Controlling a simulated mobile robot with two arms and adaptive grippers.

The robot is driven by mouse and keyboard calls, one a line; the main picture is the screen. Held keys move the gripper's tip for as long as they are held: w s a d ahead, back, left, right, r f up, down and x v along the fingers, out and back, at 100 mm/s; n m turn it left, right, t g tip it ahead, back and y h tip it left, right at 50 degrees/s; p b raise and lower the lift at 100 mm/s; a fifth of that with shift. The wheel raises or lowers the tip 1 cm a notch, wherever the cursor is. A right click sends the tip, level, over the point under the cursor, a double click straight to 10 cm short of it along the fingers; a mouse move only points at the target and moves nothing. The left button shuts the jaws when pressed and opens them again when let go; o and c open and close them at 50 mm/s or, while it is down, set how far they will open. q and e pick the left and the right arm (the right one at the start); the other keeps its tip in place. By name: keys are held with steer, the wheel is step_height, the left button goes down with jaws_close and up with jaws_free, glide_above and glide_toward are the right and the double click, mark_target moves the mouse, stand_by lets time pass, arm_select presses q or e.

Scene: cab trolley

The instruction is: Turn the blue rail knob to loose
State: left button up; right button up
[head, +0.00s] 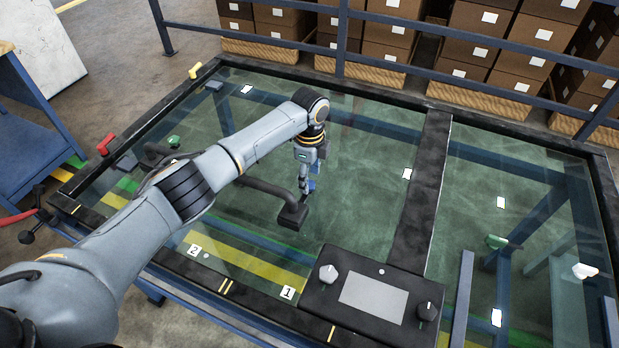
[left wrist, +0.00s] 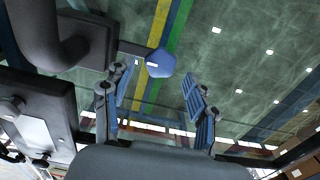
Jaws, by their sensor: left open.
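The blue rail knob (left wrist: 159,63) shows in the left wrist view as a blue faceted knob with a white mark on its side. It sits on a short dark stem from a black block (left wrist: 85,40) at the end of a curved dark rail. My left gripper (left wrist: 157,86) is open, with its two blue-padded fingers spread apart and the knob beyond and between their tips, apparently untouched. In the head view my left gripper (head: 306,178) points down beside the black block (head: 292,216). A small blue patch there could be knob or finger pad. My right gripper is out of view.
A black control box (head: 372,295) with a grey screen, a white knob (head: 328,274) and a black knob (head: 427,311) stands at the front. The dark rail (head: 255,187) curves over the glass top. A blue railing and stacked brown boxes (head: 390,35) line the back.

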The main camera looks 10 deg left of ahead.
arm_select(q)
steer(key=shift+f, duration=0.85)
steer(key=shift+c, duration=0.4)
steer(key=c, duration=1.1)
